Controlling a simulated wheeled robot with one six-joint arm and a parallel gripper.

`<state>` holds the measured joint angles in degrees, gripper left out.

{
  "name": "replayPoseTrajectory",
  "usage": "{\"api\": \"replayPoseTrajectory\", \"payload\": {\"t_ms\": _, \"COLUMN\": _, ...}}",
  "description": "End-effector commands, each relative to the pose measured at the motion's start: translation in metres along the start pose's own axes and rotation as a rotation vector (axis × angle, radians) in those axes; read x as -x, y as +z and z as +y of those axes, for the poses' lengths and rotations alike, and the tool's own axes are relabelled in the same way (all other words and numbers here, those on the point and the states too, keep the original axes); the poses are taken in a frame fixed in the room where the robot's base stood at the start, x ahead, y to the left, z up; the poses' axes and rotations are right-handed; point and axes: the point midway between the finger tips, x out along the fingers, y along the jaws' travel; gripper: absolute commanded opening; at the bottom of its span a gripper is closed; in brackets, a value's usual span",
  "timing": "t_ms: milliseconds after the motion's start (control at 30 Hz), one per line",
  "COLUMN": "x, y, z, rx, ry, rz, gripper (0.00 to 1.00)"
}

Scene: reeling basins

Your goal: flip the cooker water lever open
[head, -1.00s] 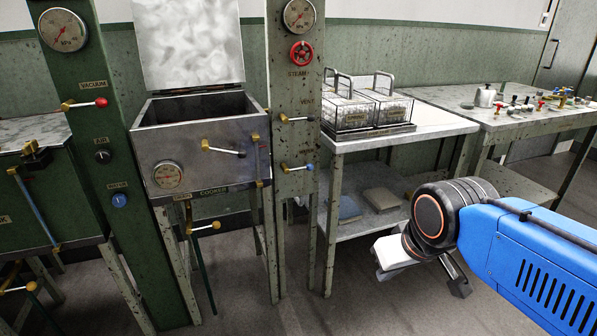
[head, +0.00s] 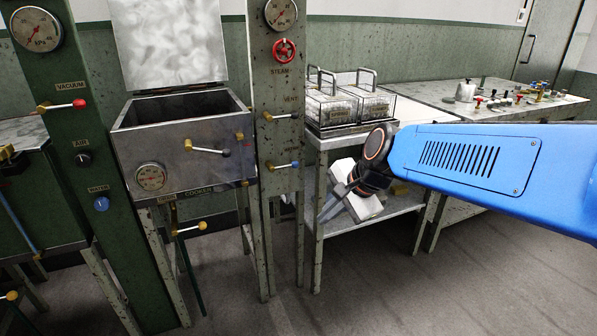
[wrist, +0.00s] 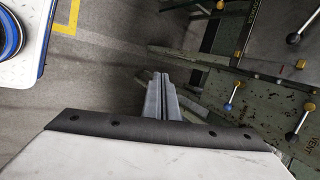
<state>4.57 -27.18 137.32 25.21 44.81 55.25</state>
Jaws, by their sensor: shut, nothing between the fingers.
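The cooker (head: 180,165) is a grey metal box with its lid up. On the speckled post at its right, a brass lever with a blue ball (head: 282,166) lies nearly level below the vent lever (head: 282,116). Its label is not readable; I take it for the water lever. A blue-ball lever also shows in the wrist view (wrist: 234,95). My gripper (head: 328,212) is right of and below this lever, apart from it and in front of the side table. In the wrist view my gripper (wrist: 158,78) is shut and empty, its fingers pointing away.
A dark-ball lever (head: 207,149) and a lower pale-ball lever (head: 190,229) are on the cooker. The side table (head: 385,132) with clear boxes (head: 335,108) stands right of the post. The left post has a red-ball vacuum lever (head: 62,106). Floor in front is clear.

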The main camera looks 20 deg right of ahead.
Motion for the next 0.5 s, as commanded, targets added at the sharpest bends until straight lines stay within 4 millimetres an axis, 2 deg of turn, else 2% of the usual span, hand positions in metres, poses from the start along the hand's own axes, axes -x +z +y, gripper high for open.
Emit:
{"api": "replayPoseTrajectory", "payload": {"t_ms": 267, "x": -0.029, "y": -0.022, "z": -0.060, "rx": -0.576, "ry": -0.064, "rz": -0.066, "gripper": 0.00}}
{"api": "replayPoseTrajectory", "payload": {"t_ms": 500, "x": -0.056, "y": -0.052, "z": -0.108, "rx": -1.082, "ry": -0.105, "rz": -0.130, "gripper": 0.00}}
